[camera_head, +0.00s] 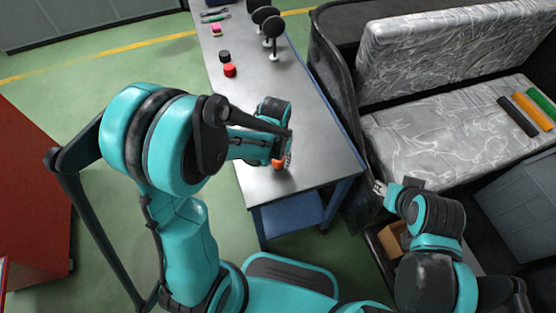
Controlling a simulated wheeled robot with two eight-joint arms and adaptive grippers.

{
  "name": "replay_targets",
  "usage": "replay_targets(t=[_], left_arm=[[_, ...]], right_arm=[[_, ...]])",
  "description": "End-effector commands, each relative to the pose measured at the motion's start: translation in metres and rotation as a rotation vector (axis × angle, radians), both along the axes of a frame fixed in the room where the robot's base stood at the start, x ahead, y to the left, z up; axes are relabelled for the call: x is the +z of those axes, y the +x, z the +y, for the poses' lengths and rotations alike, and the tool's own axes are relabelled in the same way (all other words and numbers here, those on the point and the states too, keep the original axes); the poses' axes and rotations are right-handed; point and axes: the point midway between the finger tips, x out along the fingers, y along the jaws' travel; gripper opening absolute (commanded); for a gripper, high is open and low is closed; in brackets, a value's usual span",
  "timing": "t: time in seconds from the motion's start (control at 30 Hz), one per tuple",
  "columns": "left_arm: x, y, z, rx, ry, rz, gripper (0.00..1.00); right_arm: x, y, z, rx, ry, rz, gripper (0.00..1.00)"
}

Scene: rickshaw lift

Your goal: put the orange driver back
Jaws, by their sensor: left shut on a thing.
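The orange driver (277,163) shows only as a small orange piece at my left gripper, over the near part of the metal workbench (312,165). My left gripper (287,160) is shut on it; my own arm and hand hide most of it. I cannot tell whether the driver touches the bench top. My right gripper (379,188) is to the right of the bench, in front of the rickshaw seat, and I see nothing in it. Its fingers are too small to tell open from shut.
Red (229,70) and black (224,56) small pieces, tools and black round-headed stands (273,32) occupy the bench's far part. The silver rickshaw seat (430,130) carries black, orange and green rolls (533,110). A cardboard box (392,240) lies low beside my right arm.

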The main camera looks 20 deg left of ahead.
Motion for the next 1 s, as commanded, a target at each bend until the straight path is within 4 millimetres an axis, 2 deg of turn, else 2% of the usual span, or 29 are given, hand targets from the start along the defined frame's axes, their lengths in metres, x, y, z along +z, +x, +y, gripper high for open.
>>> replay_targets(t=[0.27,0.3,0.37,0.77,0.87,1.0], left_arm=[[-0.002,0.0,0.0,0.0,0.0,0.0,0.0],[-0.002,0.0,0.0,0.0,0.0,0.0,0.41],[-0.001,0.0,0.0,0.0,0.0,0.0,0.57],[0.005,0.0,0.0,0.0,0.0,0.0,0.57],[0.021,-0.001,0.0,0.0,0.0,0.0,0.57],[0.053,-0.003,0.001,0.0,0.0,0.0,0.57]], right_arm=[[-0.002,0.0,0.0,0.0,0.0,0.0,0.4],[-0.002,0.0,0.0,0.0,0.0,0.0,0.4],[-0.001,0.0,0.0,0.0,0.0,0.0,0.4],[0.004,0.0,0.0,0.0,0.0,0.0,0.4],[0.011,0.0,0.0,0.0,0.0,0.0,0.4],[0.025,0.0,0.0,0.0,0.0,0.0,0.4]])
